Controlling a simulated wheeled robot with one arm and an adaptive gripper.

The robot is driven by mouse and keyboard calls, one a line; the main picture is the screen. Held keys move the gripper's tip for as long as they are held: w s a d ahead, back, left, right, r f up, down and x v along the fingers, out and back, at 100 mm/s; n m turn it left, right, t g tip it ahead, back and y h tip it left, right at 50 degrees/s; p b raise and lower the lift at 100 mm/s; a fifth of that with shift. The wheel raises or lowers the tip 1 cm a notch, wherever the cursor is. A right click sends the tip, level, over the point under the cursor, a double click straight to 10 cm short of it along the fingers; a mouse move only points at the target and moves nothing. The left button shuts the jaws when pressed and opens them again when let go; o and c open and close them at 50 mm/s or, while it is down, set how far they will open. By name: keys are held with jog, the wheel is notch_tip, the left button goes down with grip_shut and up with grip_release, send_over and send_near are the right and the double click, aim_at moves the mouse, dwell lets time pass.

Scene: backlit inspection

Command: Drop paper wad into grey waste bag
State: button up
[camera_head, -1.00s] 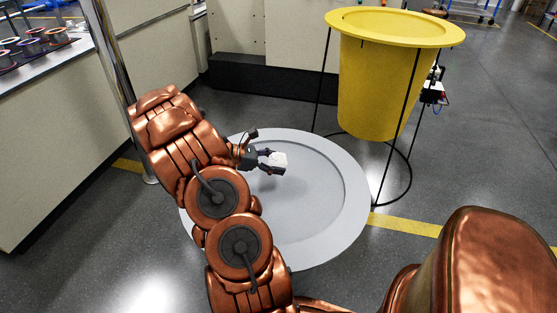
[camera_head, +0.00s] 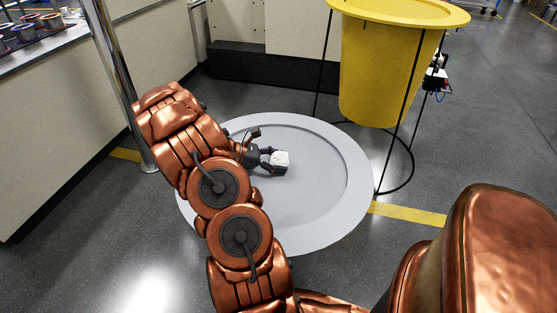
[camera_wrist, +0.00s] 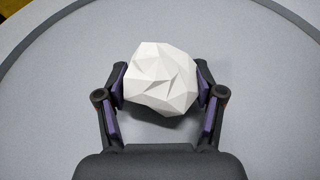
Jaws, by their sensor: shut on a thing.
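The paper wad (camera_head: 281,159) is white and faceted. In the wrist view the wad (camera_wrist: 160,78) sits between the two purple-padded fingers of my gripper (camera_wrist: 162,85), which is shut on it. In the head view my gripper (camera_head: 268,158) holds the wad over the grey waste bag (camera_head: 352,196), whose wide round pale rim and grey inside show below. How high the wad is above the bag's surface is hard to tell. My arm hides the left part of the bag.
A yellow bag (camera_head: 385,75) in a thin black stand (camera_head: 409,165) stands right behind the grey one. A metal post (camera_head: 122,85) and a counter (camera_head: 55,125) are at the left. A yellow floor line (camera_head: 410,214) runs at the right.

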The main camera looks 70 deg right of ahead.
jog(key=o, duration=0.8)
jog(key=shift+r, duration=0.1)
jog(key=v, duration=1.2)
